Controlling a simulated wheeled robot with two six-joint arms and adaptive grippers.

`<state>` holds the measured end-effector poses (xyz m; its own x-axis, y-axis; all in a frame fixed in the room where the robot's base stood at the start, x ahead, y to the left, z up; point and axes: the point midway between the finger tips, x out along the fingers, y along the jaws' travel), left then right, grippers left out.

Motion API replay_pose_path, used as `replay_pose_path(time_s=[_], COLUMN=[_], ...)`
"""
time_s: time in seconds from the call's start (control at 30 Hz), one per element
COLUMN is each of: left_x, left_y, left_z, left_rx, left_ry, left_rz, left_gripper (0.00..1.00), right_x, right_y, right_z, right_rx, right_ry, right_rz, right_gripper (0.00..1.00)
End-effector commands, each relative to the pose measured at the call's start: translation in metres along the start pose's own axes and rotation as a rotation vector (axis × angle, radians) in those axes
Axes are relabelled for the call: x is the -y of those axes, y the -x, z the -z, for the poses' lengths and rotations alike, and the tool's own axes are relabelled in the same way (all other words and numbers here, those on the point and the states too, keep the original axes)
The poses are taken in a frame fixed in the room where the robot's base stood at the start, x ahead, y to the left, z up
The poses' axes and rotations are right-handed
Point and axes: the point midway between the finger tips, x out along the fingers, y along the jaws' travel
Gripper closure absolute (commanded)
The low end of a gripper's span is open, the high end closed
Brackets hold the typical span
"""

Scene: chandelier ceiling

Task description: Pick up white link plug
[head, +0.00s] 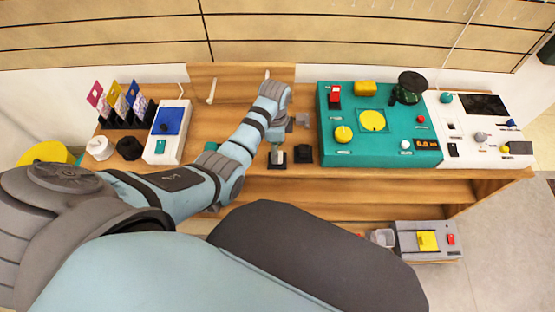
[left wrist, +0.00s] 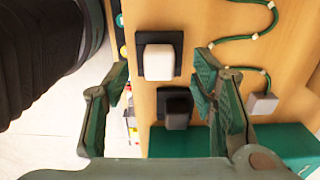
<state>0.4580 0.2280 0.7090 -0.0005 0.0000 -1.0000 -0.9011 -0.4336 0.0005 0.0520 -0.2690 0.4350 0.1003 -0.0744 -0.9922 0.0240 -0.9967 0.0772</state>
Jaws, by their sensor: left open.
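The white link plug (left wrist: 158,62) is a pale rounded block seated on a black square base on the wooden bench. In the head view the white plug (head: 278,158) shows small beneath my left gripper (head: 277,146) and is partly covered by it. In the left wrist view my left gripper (left wrist: 164,76) is open and empty, with one finger on each side of the plug in the picture. How much height separates the fingertips from the plug is hard to tell. My right gripper is not in view.
A black block (head: 303,153) stands right of the plug. A green cable (left wrist: 240,38) runs along the bench to a grey block (left wrist: 262,103). A teal panel (head: 390,145) with knobs stands to the right. A white box with a blue top (head: 168,130) stands left.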

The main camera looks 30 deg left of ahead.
Motion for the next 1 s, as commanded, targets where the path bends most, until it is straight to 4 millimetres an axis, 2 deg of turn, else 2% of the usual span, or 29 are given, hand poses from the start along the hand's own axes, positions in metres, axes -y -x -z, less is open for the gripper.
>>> replay_pose_path(time_s=[0.1, 0.2, 0.43, 0.7, 1.0], left_x=[-0.001, -0.001, -0.001, -0.001, -0.001], left_y=[-0.029, -0.044, -0.045, -0.045, -0.044], left_z=[0.003, 0.003, 0.003, 0.002, 0.002], left_rx=[0.0, 0.0, 0.0, 0.0, 0.0], left_ry=[0.0, 0.001, 0.001, 0.001, 0.001], left_rz=[-0.003, -0.002, -0.001, -0.001, -0.001], left_gripper=[0.48, 0.48, 0.48, 0.9, 0.91], right_x=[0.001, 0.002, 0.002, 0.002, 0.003], right_y=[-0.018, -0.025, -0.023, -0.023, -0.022], right_z=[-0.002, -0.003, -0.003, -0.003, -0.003], right_rx=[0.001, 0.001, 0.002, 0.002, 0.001], right_ry=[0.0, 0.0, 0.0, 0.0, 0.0], right_rz=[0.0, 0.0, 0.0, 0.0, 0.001], right_gripper=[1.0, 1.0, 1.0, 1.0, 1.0])
